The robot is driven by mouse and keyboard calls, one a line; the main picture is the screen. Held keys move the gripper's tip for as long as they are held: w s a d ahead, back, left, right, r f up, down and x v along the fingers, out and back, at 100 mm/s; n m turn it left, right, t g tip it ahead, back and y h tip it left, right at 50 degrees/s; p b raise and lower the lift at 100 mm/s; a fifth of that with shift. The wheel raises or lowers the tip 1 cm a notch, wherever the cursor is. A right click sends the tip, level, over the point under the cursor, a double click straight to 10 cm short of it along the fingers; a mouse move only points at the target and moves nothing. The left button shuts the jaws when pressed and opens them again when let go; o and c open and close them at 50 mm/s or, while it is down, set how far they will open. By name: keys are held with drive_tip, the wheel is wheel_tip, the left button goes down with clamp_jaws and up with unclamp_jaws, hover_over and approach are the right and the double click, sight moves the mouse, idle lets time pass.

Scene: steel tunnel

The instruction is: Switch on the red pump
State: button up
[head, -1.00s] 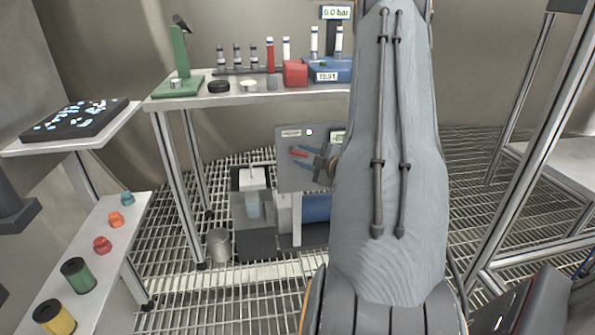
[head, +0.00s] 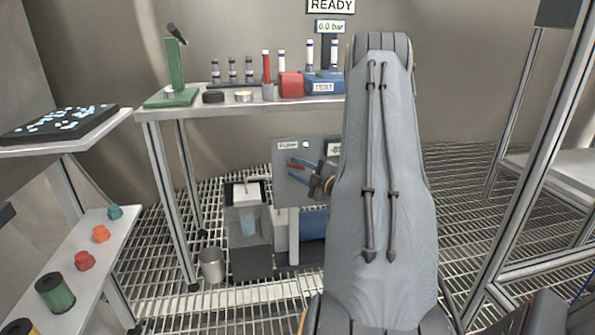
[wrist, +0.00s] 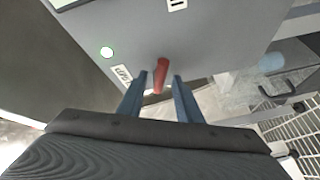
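In the wrist view the red lever (wrist: 160,75) lies between the two blue fingers of my gripper (wrist: 160,88), with a gap on each side. In the head view my gripper (head: 294,168) is at the panel face, partly hidden by my arm. Contact with the lever cannot be told.
A bench (head: 215,112) above the panel carries a green stand (head: 175,75), a red block (head: 291,84) and a blue TEST unit (head: 324,84). A shelf (head: 75,235) with coloured parts is at left.

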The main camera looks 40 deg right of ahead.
drive_tip(key=shift+c, duration=0.3)
clamp_jaws()
drive_tip(key=shift+r+n+g+p, duration=0.5)
drive_tip(key=shift+n+p, duration=0.2)
drive_tip(key=shift+p, duration=0.45)
drive_tip(key=shift+n+g+p, duration=0.5)
drive_tip(key=shift+n+p, duration=0.35)
drive_tip(key=shift+n, duration=0.15)
drive_tip(key=shift+o, duration=0.3)
unclamp_jaws()
